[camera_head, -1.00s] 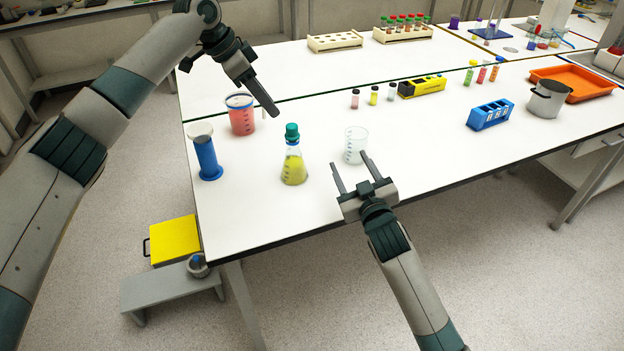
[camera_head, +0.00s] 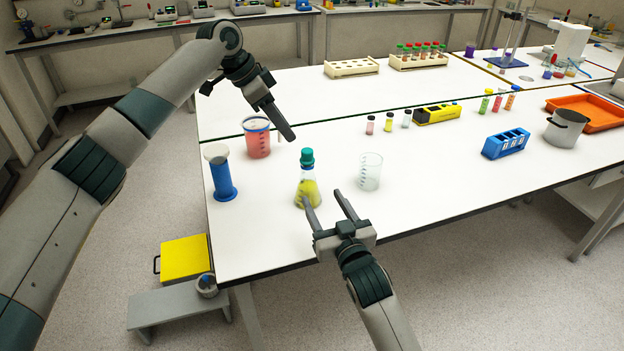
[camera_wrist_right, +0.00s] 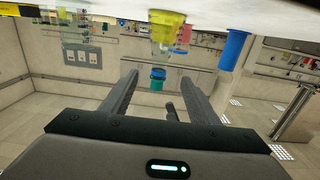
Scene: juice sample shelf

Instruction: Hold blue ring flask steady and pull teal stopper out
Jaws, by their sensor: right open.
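The flask (camera_head: 304,190) with yellow liquid and a teal stopper (camera_head: 307,158) in its neck stands upright near the table's front edge. The right wrist view shows it upside down: yellow liquid (camera_wrist_right: 163,38), a blue ring (camera_wrist_right: 158,72) at the neck and the teal stopper (camera_wrist_right: 156,85), between my fingers in the picture. My right gripper (camera_head: 325,196) is open and empty in front of the flask; its left fingertip overlaps the flask's lower right, and contact cannot be told. My left gripper (camera_head: 287,130) hangs above and behind the stopper, apart from it; its fingers overlap, hiding its opening.
A beaker of red liquid (camera_head: 257,138) and a blue cylinder (camera_head: 221,175) stand left of the flask. An empty glass beaker (camera_head: 370,172) is close on its right. Small vials (camera_head: 388,122), a yellow rack (camera_head: 437,114) and a blue rack (camera_head: 506,144) are farther right.

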